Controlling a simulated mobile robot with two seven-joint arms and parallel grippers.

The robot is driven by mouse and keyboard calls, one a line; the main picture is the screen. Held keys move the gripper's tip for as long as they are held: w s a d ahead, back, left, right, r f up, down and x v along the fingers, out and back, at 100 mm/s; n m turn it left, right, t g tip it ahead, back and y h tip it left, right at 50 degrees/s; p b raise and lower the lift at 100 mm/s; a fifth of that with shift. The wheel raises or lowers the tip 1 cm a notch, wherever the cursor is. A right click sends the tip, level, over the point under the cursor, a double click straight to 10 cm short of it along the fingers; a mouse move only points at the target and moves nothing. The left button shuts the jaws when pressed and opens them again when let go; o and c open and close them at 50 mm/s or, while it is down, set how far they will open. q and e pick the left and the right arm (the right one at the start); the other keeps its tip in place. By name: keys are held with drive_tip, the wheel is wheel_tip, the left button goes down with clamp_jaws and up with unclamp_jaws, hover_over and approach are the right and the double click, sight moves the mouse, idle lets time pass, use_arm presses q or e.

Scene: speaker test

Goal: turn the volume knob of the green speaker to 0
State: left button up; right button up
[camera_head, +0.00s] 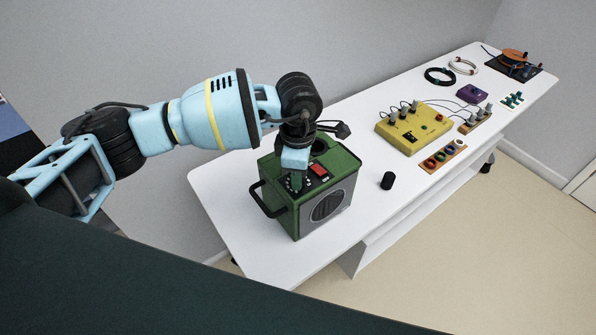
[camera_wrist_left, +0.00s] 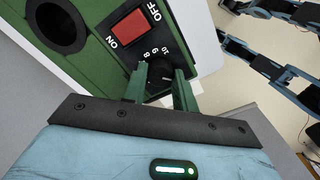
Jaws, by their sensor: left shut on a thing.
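The green speaker (camera_head: 280,222) stands upright on the near end of the white table, with its round grille facing right. On its top are a dark control panel and a red switch (camera_head: 318,170), marked ON and OFF in the left wrist view (camera_wrist_left: 131,22). My left gripper (camera_head: 296,184) points down onto this panel. In the left wrist view its green fingers (camera_wrist_left: 159,82) are shut on the dark volume knob (camera_wrist_left: 158,70). My right gripper is not in view.
The white table (camera_head: 235,190) runs to the back right. A black cylinder (camera_head: 387,181) stands right of the speaker. Farther along are a yellow box (camera_head: 412,130), a purple block (camera_head: 470,94), cable coils (camera_head: 440,76) and an orange reel (camera_head: 514,56). The speaker's handle (camera_head: 264,201) sticks out left.

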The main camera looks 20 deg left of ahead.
use_arm(q)
drive_tip(key=o, duration=1)
drive_tip(key=shift+r, duration=0.1)
drive_tip(key=shift+r, duration=3.85)
